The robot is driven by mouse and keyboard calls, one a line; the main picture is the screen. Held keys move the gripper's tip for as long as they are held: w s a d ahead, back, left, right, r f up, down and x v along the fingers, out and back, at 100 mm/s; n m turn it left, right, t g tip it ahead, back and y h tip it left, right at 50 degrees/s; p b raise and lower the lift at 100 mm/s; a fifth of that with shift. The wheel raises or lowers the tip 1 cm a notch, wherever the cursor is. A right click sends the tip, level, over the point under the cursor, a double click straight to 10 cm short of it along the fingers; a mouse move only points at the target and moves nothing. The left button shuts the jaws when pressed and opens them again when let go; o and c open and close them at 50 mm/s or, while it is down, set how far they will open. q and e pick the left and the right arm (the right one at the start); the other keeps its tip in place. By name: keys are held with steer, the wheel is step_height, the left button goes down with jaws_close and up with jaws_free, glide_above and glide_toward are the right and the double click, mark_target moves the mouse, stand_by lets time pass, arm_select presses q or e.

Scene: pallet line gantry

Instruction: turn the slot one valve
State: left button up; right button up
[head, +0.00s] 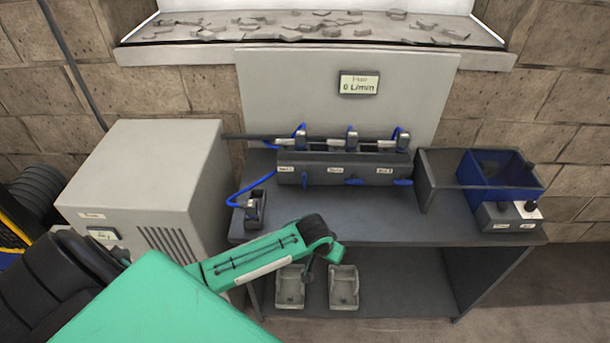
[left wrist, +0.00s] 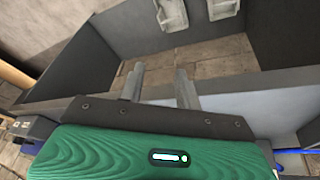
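A dark valve block (head: 345,168) with three small white labels on its front sits on the grey bench. Blue handles show beside the middle label (head: 354,182) and the right label (head: 402,182). My left gripper hangs in front of the bench, below and left of the block, largely hidden by my arm in the head view. In the left wrist view its two fingers (left wrist: 160,88) are apart with nothing between them. My right gripper is not in view.
A display reading 0 L/min (head: 359,85) is on the panel behind. A grey cabinet (head: 150,180) stands left and a blue bin (head: 498,172) right. Two small trays (head: 343,287) sit on the lower shelf. The bench top before the block is mostly clear.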

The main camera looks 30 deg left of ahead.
arm_select(q)
step_height(320, 180, up, 3)
steer(key=w, duration=0.1)
steer(key=n+y, duration=0.3)
steer(key=n, duration=0.3)
glide_toward(304, 175)
steer(key=p+x, duration=0.3)
steer(key=x, duration=0.8)
steer(key=shift+f+p, duration=0.25)
steer(key=shift+p, duration=0.05)
jaws_close()
